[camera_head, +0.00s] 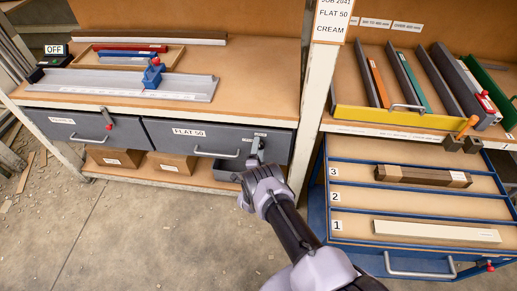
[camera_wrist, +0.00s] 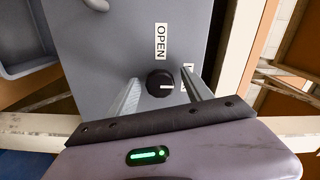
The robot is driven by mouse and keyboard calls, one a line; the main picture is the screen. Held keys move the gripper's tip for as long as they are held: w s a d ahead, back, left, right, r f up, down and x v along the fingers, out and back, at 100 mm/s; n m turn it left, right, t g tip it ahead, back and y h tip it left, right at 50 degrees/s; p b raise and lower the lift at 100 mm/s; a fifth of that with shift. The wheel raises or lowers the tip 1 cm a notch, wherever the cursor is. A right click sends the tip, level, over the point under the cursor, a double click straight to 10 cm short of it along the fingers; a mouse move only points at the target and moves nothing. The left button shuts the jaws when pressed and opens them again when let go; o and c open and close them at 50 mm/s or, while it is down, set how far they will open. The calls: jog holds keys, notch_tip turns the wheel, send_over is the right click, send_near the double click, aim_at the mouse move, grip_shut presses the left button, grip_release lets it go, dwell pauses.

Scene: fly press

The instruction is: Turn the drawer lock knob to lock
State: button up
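The drawer lock knob (camera_wrist: 160,85) is a round black knob with a white pointer line, on a grey drawer front (camera_wrist: 100,50). Its line points right in the wrist view, towards a small white label (camera_wrist: 188,72) partly hidden by a finger. A label reading OPEN (camera_wrist: 161,42) is beside the knob. My gripper (camera_wrist: 161,78) is open, with one finger on each side of the knob; contact cannot be told. In the head view my gripper (camera_head: 257,152) is at the right end of the drawer labelled FLAT 50 (camera_head: 165,142) and hides the knob.
The drawer handle (camera_head: 216,155) is left of my gripper. The workbench top (camera_head: 255,85) is above, and a pale post (camera_head: 316,90) stands close on the right. A blue cabinet (camera_head: 325,200) with numbered compartments is further right. Floor on the left (camera_head: 130,225) is mostly clear.

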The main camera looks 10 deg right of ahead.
jog(key=p+v, duration=0.8)
jog(key=v, duration=0.9)
jog(key=shift+s, duration=0.2)
